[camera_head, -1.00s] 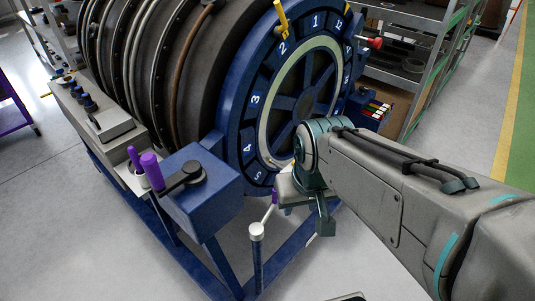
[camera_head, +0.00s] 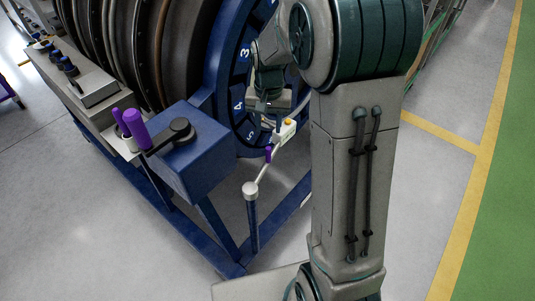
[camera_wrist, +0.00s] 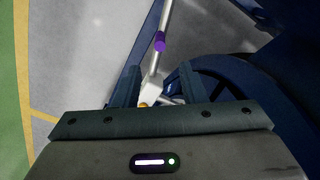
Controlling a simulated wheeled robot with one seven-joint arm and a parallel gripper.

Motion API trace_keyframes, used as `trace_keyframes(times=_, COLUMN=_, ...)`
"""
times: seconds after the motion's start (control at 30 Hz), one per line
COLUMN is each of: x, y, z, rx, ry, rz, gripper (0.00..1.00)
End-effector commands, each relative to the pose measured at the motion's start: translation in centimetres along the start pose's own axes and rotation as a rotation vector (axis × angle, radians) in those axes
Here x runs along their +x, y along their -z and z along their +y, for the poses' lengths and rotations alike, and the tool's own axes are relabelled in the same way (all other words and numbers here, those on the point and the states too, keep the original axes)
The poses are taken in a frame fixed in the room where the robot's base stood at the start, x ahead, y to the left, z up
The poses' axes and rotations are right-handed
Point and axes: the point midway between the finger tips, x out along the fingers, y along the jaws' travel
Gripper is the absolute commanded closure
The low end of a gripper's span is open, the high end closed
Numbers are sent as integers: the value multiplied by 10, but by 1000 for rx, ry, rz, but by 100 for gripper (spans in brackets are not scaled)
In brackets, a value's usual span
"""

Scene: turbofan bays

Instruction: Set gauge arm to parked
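The gauge arm is a thin pale rod with a purple band (camera_head: 268,153), running up and right from a silver ball joint on a dark blue post (camera_head: 253,222). Its far end carries a small white gauge head (camera_head: 286,131) with an orange button, near the numbered blue ring. My gripper (camera_head: 268,108) is just above and left of the gauge head. In the wrist view my gripper (camera_wrist: 158,82) is open, its fingers on either side of the rod's end. The purple band (camera_wrist: 159,42) and part of the head (camera_wrist: 168,93) show there. Whether the fingers touch it I cannot tell.
The blue ring (camera_head: 238,82) of the engine stands behind the gauge head. A blue box (camera_head: 195,160) with a black crank and purple handle (camera_head: 135,127) stands left of the post. Blue frame beams run below. Open grey floor (camera_head: 430,190) lies to the right.

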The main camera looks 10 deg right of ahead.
Motion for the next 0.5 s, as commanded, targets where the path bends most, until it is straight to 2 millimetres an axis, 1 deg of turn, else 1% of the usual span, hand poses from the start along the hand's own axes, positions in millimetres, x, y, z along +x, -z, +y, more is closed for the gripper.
trace_keyframes(times=0.17, x=26, y=-1, z=0, rx=0, ry=-2, rz=-7, gripper=62)
trace_keyframes(times=0.5, x=97, y=-2, z=0, rx=-2, ry=-2, rz=-6, gripper=62)
